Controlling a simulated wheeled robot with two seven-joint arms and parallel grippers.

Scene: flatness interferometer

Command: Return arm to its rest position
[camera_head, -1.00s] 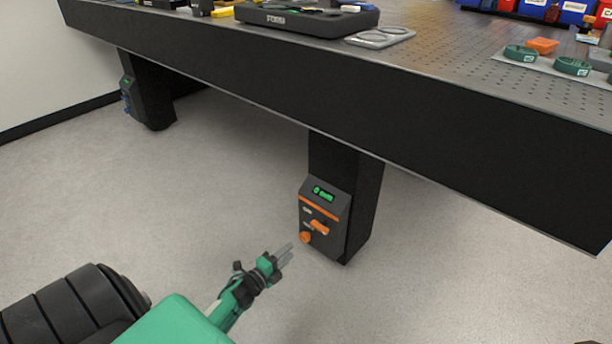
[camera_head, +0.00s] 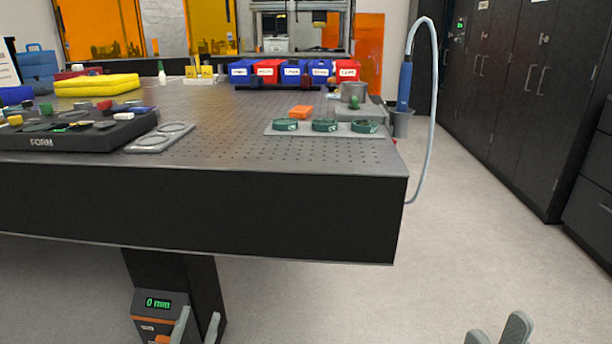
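My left gripper (camera_head: 196,326) shows at the bottom edge, as two pale fingers standing apart with nothing between them. It is in front of the control box (camera_head: 146,312) on the table leg, partly covering it; I cannot tell if they touch. The box has a green display (camera_head: 158,303) reading "0 mm" and an orange stripe. Its lower part is out of view. My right gripper (camera_head: 497,335) shows only its fingertips at the bottom right, apart and empty over the floor. Both arms are otherwise out of view.
The perforated optical table (camera_head: 230,210) has a thick black edge. On it are a black FORM tray (camera_head: 70,143), green rings on a plate (camera_head: 325,133) and colored bins (camera_head: 290,87). A blue hose (camera_head: 432,120) hangs at its right corner. Floor is clear before the dark cabinets (camera_head: 510,110).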

